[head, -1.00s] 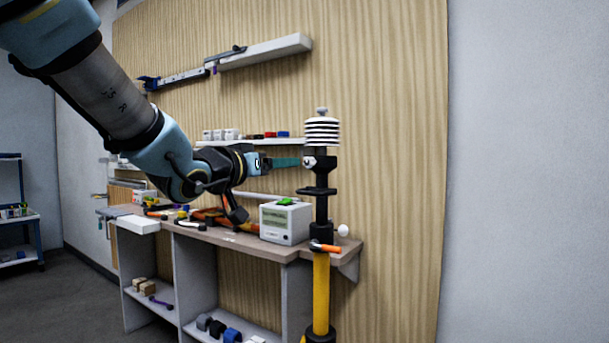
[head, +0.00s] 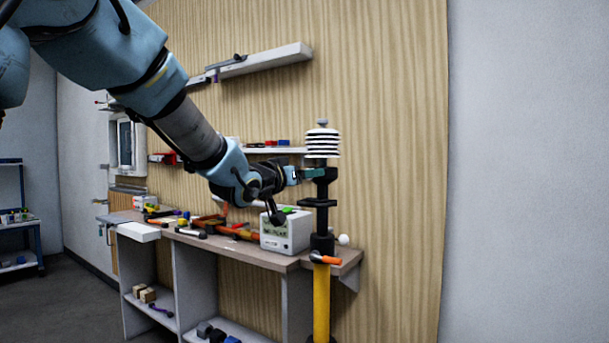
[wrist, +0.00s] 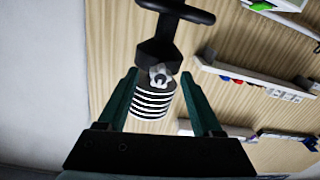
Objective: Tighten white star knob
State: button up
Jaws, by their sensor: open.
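The white star knob (wrist: 160,78) shows in the wrist view on the black clamp head of the pole, just above the striped sensor shield. In the head view my gripper hides it. The striped black-and-white shield (head: 322,145) tops the black and yellow pole (head: 321,290); it also shows in the wrist view (wrist: 152,100). My gripper (head: 318,173) is at the clamp height, beside the pole head. In the wrist view its two green fingers (wrist: 160,80) are spread apart, with the knob and shield between them in the picture. Whether they touch anything I cannot tell.
A workbench (head: 215,240) stands behind, holding a grey-white box (head: 285,232) and several tools. An orange-handled lever (head: 326,259) sticks out low on the pole. Wall shelves (head: 265,60) hang above. The space right of the pole is free.

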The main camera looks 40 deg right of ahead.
grip_shut()
dwell(0.4)
jog(key=shift+f+m+b, duration=0.1)
jog(key=shift+m+b, duration=0.2)
jog(key=shift+b, duration=0.1)
jog(key=m+b, duration=0.8)
jog(key=m, duration=0.4)
jog(key=m+b, duration=0.9)
jog(key=m, duration=0.3)
jog(key=shift+g+h, duration=0.3)
jog(key=shift+g, duration=0.1)
